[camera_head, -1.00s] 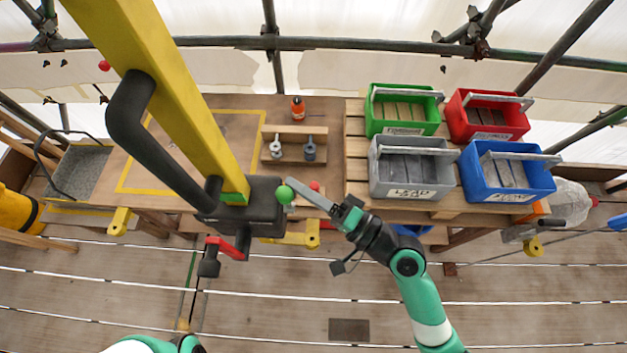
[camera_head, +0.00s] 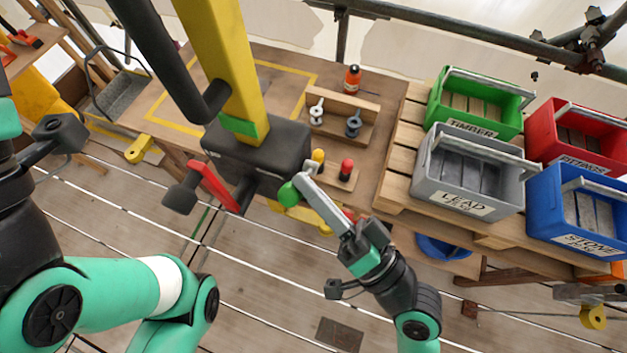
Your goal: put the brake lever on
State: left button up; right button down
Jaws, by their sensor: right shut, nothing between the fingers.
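A black winch box (camera_head: 258,155) sits at the foot of a yellow post (camera_head: 222,60). A green ball knob (camera_head: 289,194) shows at its lower right corner, and a red lever arm (camera_head: 214,187) with black ends is at its lower left. No label shows which is the brake lever. My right gripper (camera_head: 303,184) is shut, its long grey fingers reaching the green knob; the tips touch it or are very close. My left gripper (camera_head: 3,85) is cut off at the left edge, its fingertips out of view.
Yellow (camera_head: 318,156) and red (camera_head: 347,167) knobs stand on a small wooden block beside the box. Behind are a wooden rack (camera_head: 343,103) with shackles and an orange bottle (camera_head: 352,78). Green, grey (camera_head: 465,204), red and blue bins stand at right.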

pick_arm(q)
jog(key=shift+f, duration=0.1)
pick_arm(e)
jog(key=shift+s+f, duration=0.1)
jog(key=shift+f, duration=0.05)
dwell(0.5)
notch_tip(320, 180, up, 4)
jog(key=w+d+p, duration=0.2)
jog(key=p, duration=0.1)
pick_arm(q)
jog(key=b, duration=0.2)
jog(key=f+b, duration=0.1)
jog(key=b, duration=0.1)
jog(key=shift+w+d, duration=0.25)
jog(key=shift+w, duration=0.05)
pick_arm(e)
jog(key=f+v, duration=0.1)
jog(key=v, duration=0.9)
jog(key=shift+w+f, duration=0.3)
jog(key=shift+w, duration=0.05)
jog(key=shift+a, duration=0.1)
